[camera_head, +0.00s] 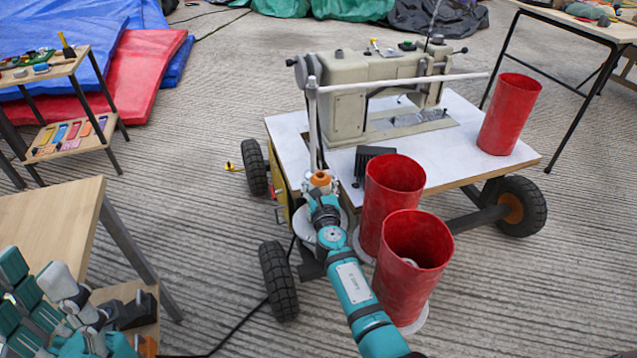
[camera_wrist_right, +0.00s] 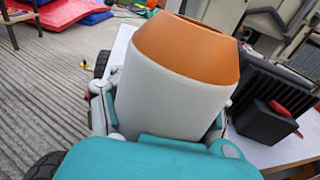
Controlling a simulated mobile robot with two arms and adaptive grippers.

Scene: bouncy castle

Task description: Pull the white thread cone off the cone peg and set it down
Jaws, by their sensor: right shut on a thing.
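The white thread cone (camera_wrist_right: 165,100) has an orange top with a dark opening. It stands nearly upright in the right wrist view and fills its middle. In the head view its orange top (camera_head: 320,178) shows at the left edge of the sewing table. My right gripper (camera_head: 321,192) is shut on the cone, with fingers on both sides of its white body. A pale round plate (camera_head: 307,226) shows below the gripper. The cone peg is hidden, so I cannot tell whether the cone is still on it.
A sewing machine (camera_head: 360,90) stands on the white wheeled table (camera_head: 460,155). A pale upright post (camera_head: 314,125) with a crossbar rises close behind the cone. Red tubes (camera_head: 394,175) (camera_head: 412,265) stand right of my right arm. A wooden table (camera_head: 45,215) is at left.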

